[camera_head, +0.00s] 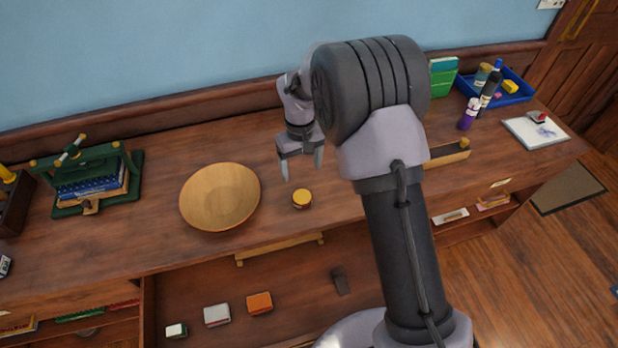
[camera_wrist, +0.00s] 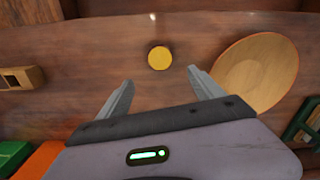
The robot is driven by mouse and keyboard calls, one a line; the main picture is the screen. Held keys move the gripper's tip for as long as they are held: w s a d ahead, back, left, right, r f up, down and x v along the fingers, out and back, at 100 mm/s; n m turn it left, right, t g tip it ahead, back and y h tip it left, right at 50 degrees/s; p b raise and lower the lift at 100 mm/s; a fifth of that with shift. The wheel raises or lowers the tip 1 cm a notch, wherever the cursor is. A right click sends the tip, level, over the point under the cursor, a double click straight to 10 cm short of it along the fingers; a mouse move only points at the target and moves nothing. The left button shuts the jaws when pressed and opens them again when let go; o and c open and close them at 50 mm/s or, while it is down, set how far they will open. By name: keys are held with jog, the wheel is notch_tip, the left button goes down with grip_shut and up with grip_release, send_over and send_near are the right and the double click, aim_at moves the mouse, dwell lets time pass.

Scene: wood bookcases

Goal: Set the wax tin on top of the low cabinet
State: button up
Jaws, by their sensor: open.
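A small round tin with a yellow lid (camera_head: 302,198), which looks like the wax tin, stands upright on the long wooden top of the low cabinet (camera_head: 150,240). In the wrist view its yellow lid (camera_wrist: 158,58) lies just beyond the gap between my fingertips. My gripper (camera_head: 302,164) is open and empty, with its fingers apart. In the head view it hangs behind the tin, nearer the wall; it also shows in the wrist view (camera_wrist: 160,78). The fingers do not appear to touch the tin.
A wide wooden bowl (camera_head: 220,197) stands left of the tin. A green stand with books (camera_head: 92,185) is farther left. A blue tray (camera_head: 515,88) with bottles and a white pad (camera_head: 535,131) are at right. An open drawer (camera_head: 290,268) below holds small boxes.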

jog(key=s+d+r+m+t+y, duration=0.1)
jog(key=s+d+r+m+t, duration=0.15)
jog(key=s+r, duration=0.55)
jog(key=s+d+r+m+t, duration=0.1)
jog(key=s+d+r+m, duration=0.2)
jog(key=r, duration=0.9)
jog(key=s+d+r+m+t, duration=0.1)
jog(key=s+r, duration=0.1)
jog(key=s, duration=0.7)
jog(key=s+r+m+t+y, duration=0.1)
jog(key=s+m, duration=0.1)
jog(key=s, duration=0.7)
jog(key=shift+s+d+r, duration=0.15)
jog(key=shift+d+r, duration=0.25)
